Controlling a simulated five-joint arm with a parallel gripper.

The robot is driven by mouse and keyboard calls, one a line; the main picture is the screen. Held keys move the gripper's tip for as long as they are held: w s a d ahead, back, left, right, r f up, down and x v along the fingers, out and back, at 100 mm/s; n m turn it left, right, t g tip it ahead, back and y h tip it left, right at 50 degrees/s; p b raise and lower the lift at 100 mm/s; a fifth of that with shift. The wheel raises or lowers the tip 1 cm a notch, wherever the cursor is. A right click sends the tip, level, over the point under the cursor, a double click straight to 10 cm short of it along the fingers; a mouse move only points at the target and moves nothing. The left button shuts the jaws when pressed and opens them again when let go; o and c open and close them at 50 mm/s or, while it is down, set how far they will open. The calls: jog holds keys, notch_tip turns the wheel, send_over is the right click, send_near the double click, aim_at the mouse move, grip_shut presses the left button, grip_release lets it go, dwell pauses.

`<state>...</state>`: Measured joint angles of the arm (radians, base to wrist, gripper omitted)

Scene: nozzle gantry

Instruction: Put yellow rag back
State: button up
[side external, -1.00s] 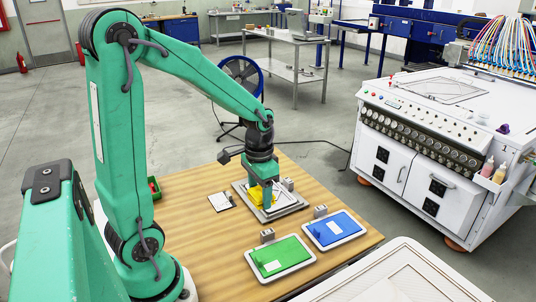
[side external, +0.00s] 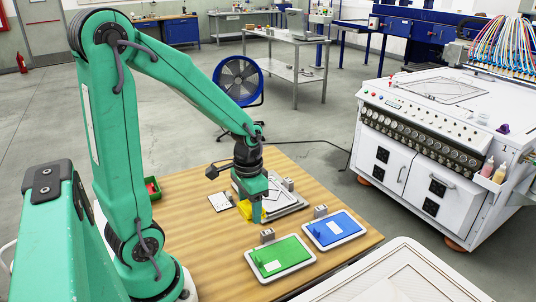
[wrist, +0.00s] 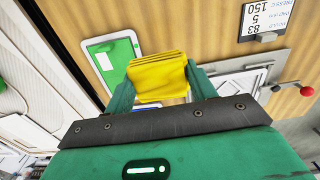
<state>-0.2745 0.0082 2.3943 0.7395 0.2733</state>
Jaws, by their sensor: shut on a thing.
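The yellow rag (wrist: 158,78) is a folded, layered cloth held between the two green fingers of my gripper (wrist: 160,88) in the wrist view. In the side view a bit of the rag (side external: 244,209) shows at the left of my gripper (side external: 257,218), which hides the rest. My gripper is shut on the rag, at the front left edge of the grey plate fixture (side external: 289,203). I cannot tell how high the rag is above the table.
A green tray (side external: 297,265) and a blue tray (side external: 316,242) lie on the wooden table (side external: 210,245) to the front right. A clipboard (side external: 219,203) lies left of the fixture. A red and green bin (side external: 153,190) is at the left. Bare table lies in front.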

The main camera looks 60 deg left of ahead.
send_over(239, 221)
notch_tip(239, 221, down, 5)
jog(key=shift+s+f, duration=0.1)
jog(key=shift+f, duration=1.9)
jog(key=shift+f, duration=0.15)
jog(key=o, duration=1)
jog(key=shift+c, duration=0.2)
notch_tip(239, 221, up, 12)
